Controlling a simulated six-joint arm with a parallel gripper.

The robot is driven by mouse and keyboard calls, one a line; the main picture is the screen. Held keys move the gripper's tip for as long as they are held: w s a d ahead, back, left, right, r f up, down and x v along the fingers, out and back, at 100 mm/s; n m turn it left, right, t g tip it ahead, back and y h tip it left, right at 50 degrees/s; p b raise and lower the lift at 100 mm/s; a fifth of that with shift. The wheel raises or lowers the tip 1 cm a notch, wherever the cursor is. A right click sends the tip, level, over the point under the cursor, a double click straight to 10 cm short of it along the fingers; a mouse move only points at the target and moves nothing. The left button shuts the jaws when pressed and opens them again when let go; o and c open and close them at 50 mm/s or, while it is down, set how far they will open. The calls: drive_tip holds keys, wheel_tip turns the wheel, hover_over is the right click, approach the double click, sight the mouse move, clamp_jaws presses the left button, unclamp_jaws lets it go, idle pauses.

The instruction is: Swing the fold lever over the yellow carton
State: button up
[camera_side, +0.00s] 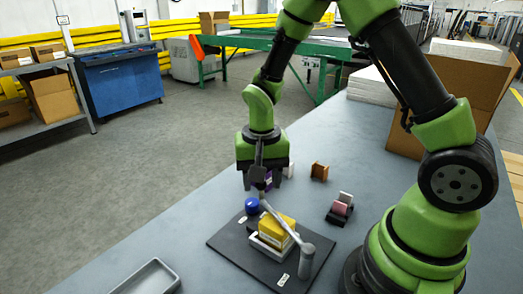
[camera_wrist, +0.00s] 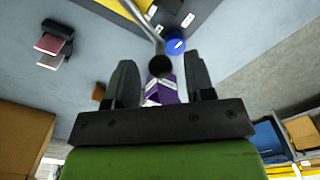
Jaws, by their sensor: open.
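The yellow carton (camera_side: 283,222) sits in a light holder on the dark base plate (camera_side: 226,243). The fold lever (camera_side: 285,226) is a grey rod running from a grey post at the plate's right, past the carton, up toward my gripper (camera_side: 261,182). In the wrist view, the lever's rod (camera_wrist: 145,23) ends in a black knob (camera_wrist: 159,66), which appears between the open fingers of my gripper (camera_wrist: 160,75). I cannot tell whether the fingers touch it. Part of the carton (camera_wrist: 138,9) shows at the top edge.
A blue round piece (camera_side: 252,205) is at the plate's far corner. A purple box (camera_wrist: 171,90) appears behind the knob. A dispenser-like item (camera_side: 340,209) and a brown block (camera_side: 319,171) stand to the right. A grey tray (camera_side: 150,279) lies front left.

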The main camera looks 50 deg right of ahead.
drive_tip(key=shift+r, duration=3.4)
drive_tip(key=shift+r, duration=0.35)
drive_tip(key=s+a+r+n+t+y, duration=0.1)
drive_tip(key=s+r+n+t, duration=0.1)
drive_tip(key=s+r, duration=0.4)
drive_tip(key=s+a+r+n+t+y, duration=0.1)
drive_tip(key=s+a+r+n+t, duration=0.1)
drive_tip(key=s+r+t, duration=0.3)
drive_tip(key=s+r+n, duration=0.1)
drive_tip(key=s+r, duration=0.1)
drive_tip(key=s, duration=0.1)
drive_tip(key=shift+a, duration=0.3)
